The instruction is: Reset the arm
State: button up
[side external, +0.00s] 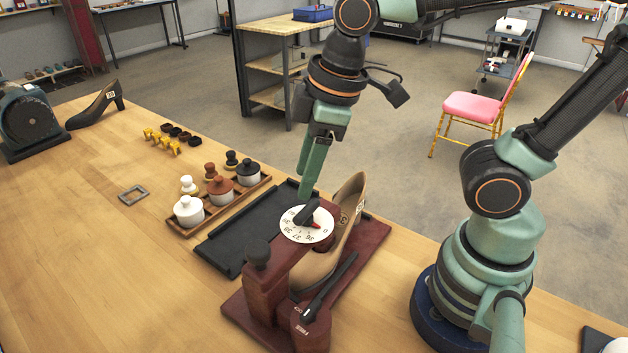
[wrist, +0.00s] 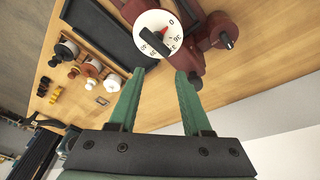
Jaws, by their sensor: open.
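My gripper (side external: 309,192) hangs above the table, its green fingers pointing down over the edge of the black tray, near the numbered white dial (side external: 306,225) of a dark red shoe stretcher (side external: 262,285). In the wrist view my gripper (wrist: 161,76) is open, with nothing between its fingers. The dial (wrist: 158,22) shows just beyond the fingertips there, with a black knob bar and a red pointer. The fingers look apart from the dial. A beige shoe (side external: 342,230) sits on the stretcher, partly hidden behind the dial.
A black tray (side external: 222,248) lies beside the stretcher. A wooden rack (side external: 178,223) holds several lidded pots. The table's front left is clear.

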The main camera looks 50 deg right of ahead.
jog(key=w+d+r+m+t+h, duration=0.1)
jog(key=w+d+m+t, duration=0.1)
jog(key=d+m, duration=0.6)
jog(key=shift+w+d+r+t, duration=0.3)
jog(key=shift+w+d+t, duration=0.1)
jog(key=shift+d, duration=0.75)
